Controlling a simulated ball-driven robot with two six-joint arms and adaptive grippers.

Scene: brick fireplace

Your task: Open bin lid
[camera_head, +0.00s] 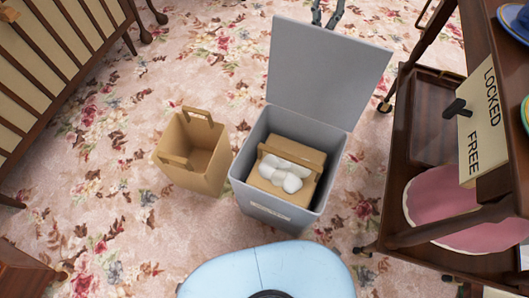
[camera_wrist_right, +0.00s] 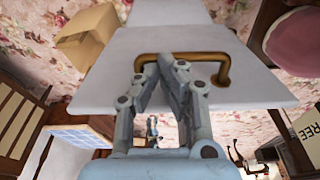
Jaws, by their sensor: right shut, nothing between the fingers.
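The grey bin (camera_head: 240,182) stands on the carpet in the middle of the head view, its lid (camera_head: 326,70) raised upright at the far side. Inside is a tan container (camera_head: 268,186) with white rounded lumps (camera_head: 287,174). My right gripper (camera_head: 328,12) shows at the top edge, behind the lid and partly cut off. In the right wrist view, my right gripper (camera_wrist_right: 170,62) is shut and empty in front of the lid's outer face (camera_wrist_right: 118,92), at the brass handle (camera_wrist_right: 221,72). I cannot tell whether the fingers touch the handle. My left gripper is not in view.
An open tan box (camera_head: 188,174) with handles stands left of the bin. A dark wooden cart (camera_head: 395,170) with a pink cushion (camera_head: 455,205) and a LOCKED/FREE sign (camera_head: 480,145) stands at right. A slatted wooden piece (camera_head: 45,45) is upper left. Flowered carpet lies clear between.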

